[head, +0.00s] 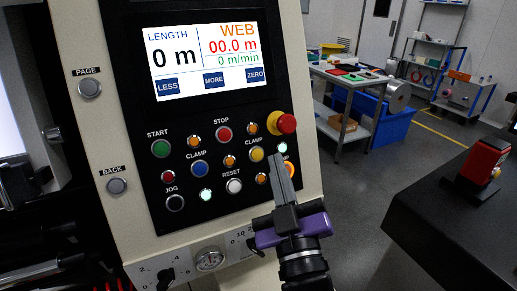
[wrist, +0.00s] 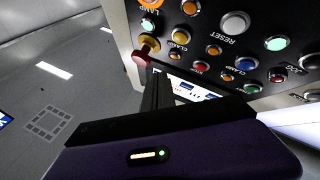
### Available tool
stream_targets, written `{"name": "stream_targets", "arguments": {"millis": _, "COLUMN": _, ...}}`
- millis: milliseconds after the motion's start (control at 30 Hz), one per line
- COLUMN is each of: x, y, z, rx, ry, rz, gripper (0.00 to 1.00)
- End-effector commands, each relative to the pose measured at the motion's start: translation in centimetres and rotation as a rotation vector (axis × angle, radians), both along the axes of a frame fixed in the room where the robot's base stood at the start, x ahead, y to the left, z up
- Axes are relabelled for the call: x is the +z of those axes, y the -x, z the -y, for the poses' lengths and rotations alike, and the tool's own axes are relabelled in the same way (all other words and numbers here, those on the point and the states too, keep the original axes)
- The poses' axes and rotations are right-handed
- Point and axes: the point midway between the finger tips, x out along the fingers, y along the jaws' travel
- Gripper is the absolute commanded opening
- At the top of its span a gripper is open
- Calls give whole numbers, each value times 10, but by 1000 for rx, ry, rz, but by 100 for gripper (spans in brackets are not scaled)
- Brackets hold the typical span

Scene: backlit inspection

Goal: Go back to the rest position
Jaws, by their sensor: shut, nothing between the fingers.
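My gripper (head: 277,160) is shut and empty, with its purple body below and its fingers pointing up at the lower right of the control panel (head: 140,140). Its fingers cover part of the panel near an orange-ringed lamp (head: 290,170) and a lit whitish-green button (head: 282,148). Whether the fingertips touch the panel cannot be told. In the wrist view the dark fingers (wrist: 157,90) extend toward the panel, beside the red mushroom knob (wrist: 140,57), which also shows in the head view (head: 286,123).
The screen (head: 205,55) reads 0 m. PAGE (head: 90,88) and BACK (head: 117,186) buttons sit on the left. A dark counter (head: 440,220) with a red device (head: 483,165) stands at right. A workbench (head: 345,85) is behind; open floor lies between.

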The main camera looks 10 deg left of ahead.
Motion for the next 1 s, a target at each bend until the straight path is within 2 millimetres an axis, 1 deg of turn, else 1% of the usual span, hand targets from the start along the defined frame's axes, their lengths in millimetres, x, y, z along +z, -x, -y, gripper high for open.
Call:
{"name": "stream_targets", "arguments": {"millis": 300, "x": 0, "y": 1, "z": 0, "rx": 2, "ry": -3, "rz": 0, "gripper": 0}}
{"name": "stream_targets", "arguments": {"millis": 367, "x": 3, "y": 2, "z": 0, "rx": 9, "ry": -14, "rz": 8, "gripper": 0}}
{"name": "stream_targets", "arguments": {"millis": 467, "x": 19, "y": 11, "z": -1, "rx": 42, "ry": -62, "rz": 45, "gripper": 0}}
{"name": "stream_targets", "arguments": {"millis": 500, "x": 20, "y": 20, "z": 0, "rx": 62, "ry": -88, "rz": 56, "gripper": 0}}
{"name": "stream_targets", "arguments": {"millis": 567, "x": 13, "y": 30, "z": 6, "rx": 79, "ry": -109, "rz": 50, "gripper": 0}}
{"name": "stream_targets", "arguments": {"millis": 633, "x": 0, "y": 41, "z": 15, "rx": 89, "ry": -127, "rz": 37, "gripper": 0}}
{"name": "stream_targets", "arguments": {"millis": 767, "x": -29, "y": 64, "z": 38, "rx": 98, "ry": -160, "rz": -3, "gripper": 0}}
{"name": "stream_targets", "arguments": {"millis": 867, "x": -56, "y": 86, "z": 60, "rx": 93, "ry": -182, "rz": -49, "gripper": 0}}
{"name": "stream_targets", "arguments": {"millis": 1000, "x": -91, "y": 120, "z": 93, "rx": 72, "ry": -216, "rz": -122, "gripper": 0}}
